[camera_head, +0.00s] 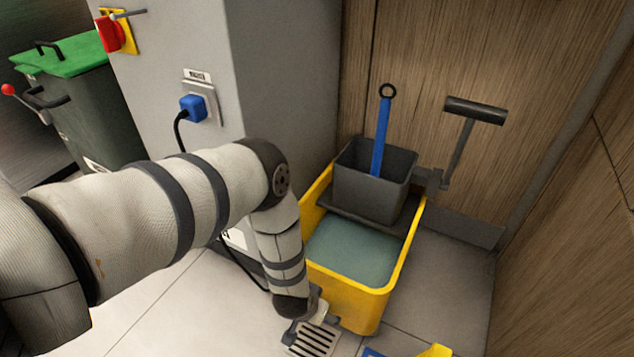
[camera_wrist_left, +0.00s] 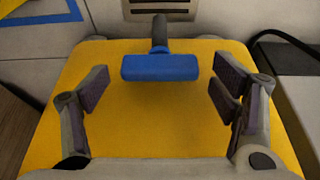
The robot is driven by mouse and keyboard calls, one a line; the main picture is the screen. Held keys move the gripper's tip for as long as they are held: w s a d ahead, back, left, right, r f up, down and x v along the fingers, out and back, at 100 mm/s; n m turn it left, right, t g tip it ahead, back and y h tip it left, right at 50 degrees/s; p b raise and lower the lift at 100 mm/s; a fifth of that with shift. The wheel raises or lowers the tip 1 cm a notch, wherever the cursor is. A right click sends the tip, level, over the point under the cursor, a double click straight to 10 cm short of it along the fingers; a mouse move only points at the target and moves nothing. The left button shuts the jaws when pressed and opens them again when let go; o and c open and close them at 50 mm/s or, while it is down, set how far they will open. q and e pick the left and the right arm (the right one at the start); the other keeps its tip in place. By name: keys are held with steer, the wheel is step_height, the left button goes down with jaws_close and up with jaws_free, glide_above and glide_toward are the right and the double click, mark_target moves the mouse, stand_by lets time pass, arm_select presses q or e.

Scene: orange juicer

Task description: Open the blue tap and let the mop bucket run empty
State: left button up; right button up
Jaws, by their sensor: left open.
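The yellow mop bucket (camera_head: 360,310) stands on the floor against the wooden wall, with grey-green water (camera_head: 350,250) in it. Its yellow wall (camera_wrist_left: 150,125) fills most of the left wrist view. The blue tap (camera_wrist_left: 160,68) shows there as a wide blue handle on a dark stem, above a floor drain (camera_wrist_left: 160,10). My left gripper (camera_wrist_left: 160,92) is open, its fingers on either side of the tap handle and apart from it. In the head view my left gripper (camera_head: 318,304) is mostly behind my arm, and the tap is hidden. My right gripper is out of view.
A grey wringer (camera_head: 350,190) with a blue-handled mop (camera_head: 380,140) sits on the bucket's back end. The drain grate (camera_head: 313,340) lies at the bucket's front. A grey cabinet (camera_head: 280,70) stands left. A yellow object (camera_head: 436,351) is at the bottom edge. Floor right of the bucket is clear.

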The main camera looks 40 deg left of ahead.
arm_select(q)
steer(key=c, duration=1.2)
steer(key=shift+o, duration=0.2)
steer(key=shift+d+n+y, duration=0.1)
steer(key=shift+n+y, duration=0.5)
steer(key=shift+n, duration=1)
steer(key=o, duration=1.2)
steer(key=shift+c, duration=0.2)
steer(key=v, duration=1.2)
